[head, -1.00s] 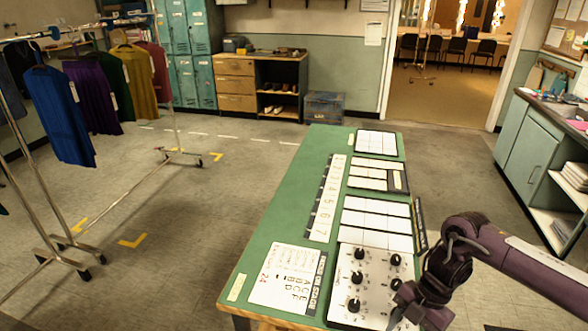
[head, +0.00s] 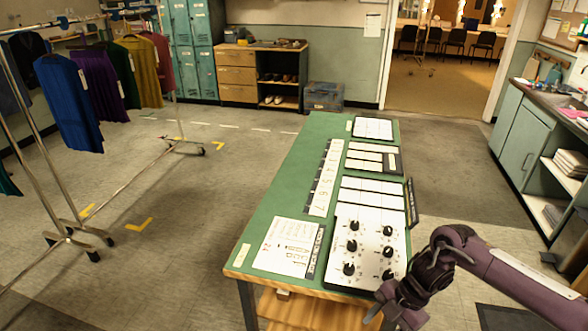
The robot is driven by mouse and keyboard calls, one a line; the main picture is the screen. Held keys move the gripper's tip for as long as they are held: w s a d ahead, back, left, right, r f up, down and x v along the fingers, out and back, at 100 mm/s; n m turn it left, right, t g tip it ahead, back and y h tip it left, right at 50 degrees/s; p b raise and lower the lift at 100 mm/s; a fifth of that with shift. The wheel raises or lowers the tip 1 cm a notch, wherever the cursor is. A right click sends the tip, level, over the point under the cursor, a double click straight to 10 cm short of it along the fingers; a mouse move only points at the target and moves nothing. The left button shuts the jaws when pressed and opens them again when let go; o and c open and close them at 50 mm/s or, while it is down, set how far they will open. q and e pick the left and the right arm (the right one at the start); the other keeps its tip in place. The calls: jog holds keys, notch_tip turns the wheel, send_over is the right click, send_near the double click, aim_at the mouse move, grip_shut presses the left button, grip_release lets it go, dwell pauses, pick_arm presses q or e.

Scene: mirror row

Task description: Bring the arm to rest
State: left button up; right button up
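My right arm comes in from the right edge, with its gripper (head: 388,303) low beside the near right corner of the green table (head: 290,197). The gripper is dark and partly cut by the bottom of the view, so I cannot tell whether its fingers are open or shut. No held object shows at it. A white panel with several black knobs (head: 366,250) lies on the table just behind the gripper. My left arm and gripper do not show.
A clothes rack (head: 72,228) with hanging garments stands at the left. A counter with shelves (head: 540,150) is at the right. Lockers, a drawer cabinet (head: 238,76) and a grey crate (head: 324,97) line the back wall. Floor is clear between rack and table.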

jog(key=w+a+f+m+t+y, duration=0.1)
jog(key=w+a+f+m+t, duration=0.1)
jog(key=a+f+m, duration=0.35)
jog(key=w+a+f+m+t+y, duration=0.1)
jog(key=a+f+m+t+y, duration=0.15)
jog(key=f, duration=0.65)
jog(key=s+d+f+m+t+h, duration=0.2)
jog(key=s+f+m, duration=0.25)
jog(key=f, duration=0.55)
jog(key=s+d+f+m+h, duration=0.2)
jog(key=s+f+m, duration=0.1)
jog(key=s+f, duration=0.35)
jog(key=s+d+f+m+h, duration=0.25)
jog(key=s+f, duration=0.25)
jog(key=s, duration=0.3)
jog(key=s+d+f+m+g+h, duration=0.1)
jog(key=s+d+f+m+g, duration=0.1)
jog(key=s, duration=0.8)
jog(key=s+d+f+m+g+h, duration=0.1)
jog(key=s+f, duration=0.3)
jog(key=s, duration=0.7)
jog(key=shift+s+d+f+m+g+b, duration=0.25)
jog(key=shift+d+m+g, duration=0.2)
jog(key=shift+d, duration=0.45)
jog(key=shift+w, duration=0.1)
